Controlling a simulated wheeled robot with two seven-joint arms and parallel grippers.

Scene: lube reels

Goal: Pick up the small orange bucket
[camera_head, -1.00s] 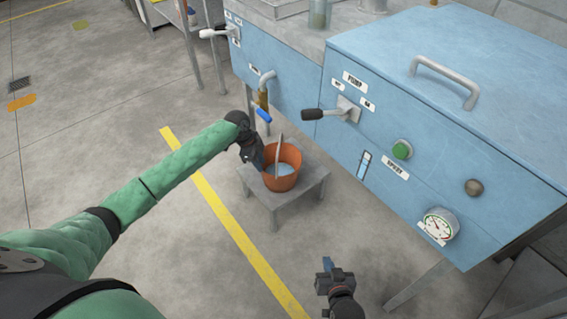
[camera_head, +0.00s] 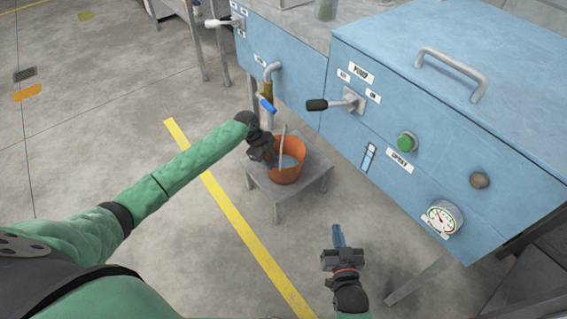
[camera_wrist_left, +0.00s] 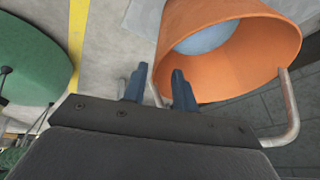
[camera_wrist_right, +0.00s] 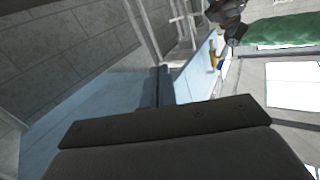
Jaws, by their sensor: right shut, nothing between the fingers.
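The small orange bucket (camera_head: 291,170) stands upright on a low grey stool, with something pale blue inside. Its metal handle (camera_head: 283,142) sticks up in the head view. My left gripper (camera_head: 271,158) is at the bucket's left rim, pointing down at it. In the left wrist view its two blue fingers (camera_wrist_left: 157,82) are apart, with the orange bucket (camera_wrist_left: 245,55) just beyond and to the right. One side of the handle (camera_wrist_left: 153,86) shows between the fingers; the gripper body hides its middle. My right gripper (camera_head: 338,232) is shut and empty, right of the stool.
The blue machine (camera_head: 405,120) with levers, a green button and a gauge fills the right side. A tap (camera_head: 267,92) with a blue lever hangs above and behind the bucket. The stool (camera_head: 262,178) has little spare top.

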